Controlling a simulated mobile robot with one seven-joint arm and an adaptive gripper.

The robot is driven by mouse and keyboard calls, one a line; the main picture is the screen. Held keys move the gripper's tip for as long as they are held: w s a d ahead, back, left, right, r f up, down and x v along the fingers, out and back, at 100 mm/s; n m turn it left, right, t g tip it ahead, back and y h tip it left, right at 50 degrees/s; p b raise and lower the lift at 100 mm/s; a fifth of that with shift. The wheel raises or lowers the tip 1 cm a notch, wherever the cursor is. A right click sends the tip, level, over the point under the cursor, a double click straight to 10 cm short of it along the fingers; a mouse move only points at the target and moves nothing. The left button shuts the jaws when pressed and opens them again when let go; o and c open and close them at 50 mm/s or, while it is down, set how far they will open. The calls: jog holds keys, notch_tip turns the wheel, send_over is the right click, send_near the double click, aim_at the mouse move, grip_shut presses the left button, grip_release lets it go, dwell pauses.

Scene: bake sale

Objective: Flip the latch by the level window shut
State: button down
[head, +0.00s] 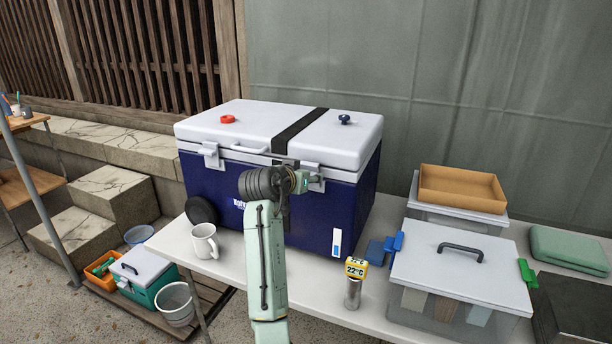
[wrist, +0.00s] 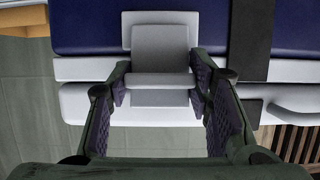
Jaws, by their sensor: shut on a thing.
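A navy cooler (head: 270,205) with a white lid (head: 285,135) stands on the table. The level window (head: 337,242) is a small white and blue strip low on its front, at the right. The latch (head: 312,168) above that window is pale grey and mostly hidden behind my gripper (head: 306,180). In the wrist view, which is upside down, my gripper (wrist: 160,88) has one finger on each side of the latch (wrist: 160,48). The latch flap spans the lid edge and the navy body; I cannot tell whether it lies flush. The other latch (head: 209,154) is at the left.
A white mug (head: 204,242) stands in front of the cooler. A thermometer canister (head: 354,285) and a clear lidded box (head: 455,270) are to the right. A dark strap (head: 300,130) crosses the lid. A red knob (head: 227,119) and a dark knob (head: 344,118) sit on top.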

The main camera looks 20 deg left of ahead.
jog(key=c, duration=0.8)
grip_release()
jog(key=shift+s, duration=0.1)
jog(key=v, duration=1.1)
jog(key=shift+s+r, duration=0.2)
jog(key=shift+s, duration=0.15)
